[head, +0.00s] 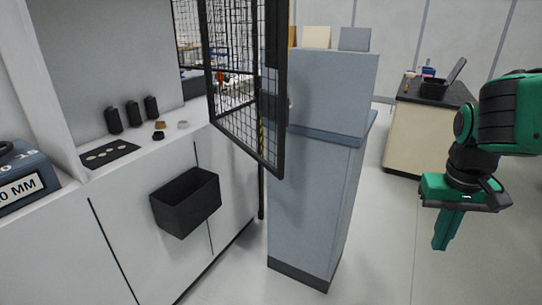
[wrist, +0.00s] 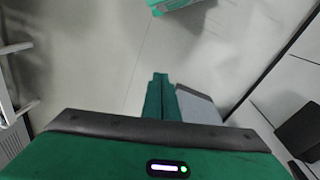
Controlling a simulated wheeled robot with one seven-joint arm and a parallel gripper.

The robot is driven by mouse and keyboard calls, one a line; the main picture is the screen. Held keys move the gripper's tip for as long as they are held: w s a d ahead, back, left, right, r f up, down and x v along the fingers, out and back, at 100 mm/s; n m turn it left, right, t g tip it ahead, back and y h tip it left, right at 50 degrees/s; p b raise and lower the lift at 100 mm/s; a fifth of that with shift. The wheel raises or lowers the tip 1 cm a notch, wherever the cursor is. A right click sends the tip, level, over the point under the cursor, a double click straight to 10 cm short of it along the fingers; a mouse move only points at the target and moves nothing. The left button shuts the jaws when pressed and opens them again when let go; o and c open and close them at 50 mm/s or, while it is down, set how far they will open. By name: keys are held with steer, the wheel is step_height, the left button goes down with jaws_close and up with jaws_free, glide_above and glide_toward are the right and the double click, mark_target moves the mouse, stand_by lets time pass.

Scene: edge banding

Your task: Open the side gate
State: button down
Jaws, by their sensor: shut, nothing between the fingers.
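The side gate (head: 243,115) is a black-framed wire mesh panel at the top middle of the head view. It stands at an angle over the end of the white bench, and its top is cut off by the picture edge. A small part on its right frame may be a handle or latch, but it is too dark to tell. My gripper (head: 440,243) is at the right of the head view, well apart from the gate, pointing down over open floor. Its green fingers (wrist: 160,78) are together and empty in the wrist view. The gate is not recognisable in the wrist view.
A blue-grey cabinet (head: 315,190) stands right behind the gate, between it and my gripper. A black bin (head: 186,203) hangs on the white bench front (head: 110,235). A beige cabinet (head: 425,135) with a dark top stands at the back right. The floor (head: 385,240) around my gripper is clear.

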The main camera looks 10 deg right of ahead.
steer(key=w+a+r+n+t+h, duration=0.15)
steer(key=w+a+r, duration=0.25)
steer(key=w+a, duration=0.45)
steer(key=w+a+r+n+t+h, duration=0.1)
steer(key=w+a+r+n+t, duration=0.25)
steer(key=w, duration=0.75)
steer(key=w+a+r+n+t, duration=0.1)
steer(key=w+a+r+n, duration=0.15)
steer(key=a, duration=0.95)
steer(key=w+a+r+n, duration=0.1)
steer(key=w+a+r, duration=0.15)
steer(key=a, duration=1.05)
glide_toward(273, 156)
step_height(273, 156, down, 4)
steer(key=s+a, duration=0.2)
steer(key=s, duration=0.1)
steer(key=shift+w+d+f, duration=0.15)
steer(key=shift+w+d, duration=0.25)
steer(key=shift+d, duration=0.3)
steer(key=shift+w+d+f, duration=0.15)
steer(key=shift+w+d, duration=0.25)
steer(key=shift+d, duration=0.25)
steer(key=shift+w+d+f, duration=0.15)
steer(key=shift+w+d, duration=0.3)
steer(key=shift+d, duration=0.25)
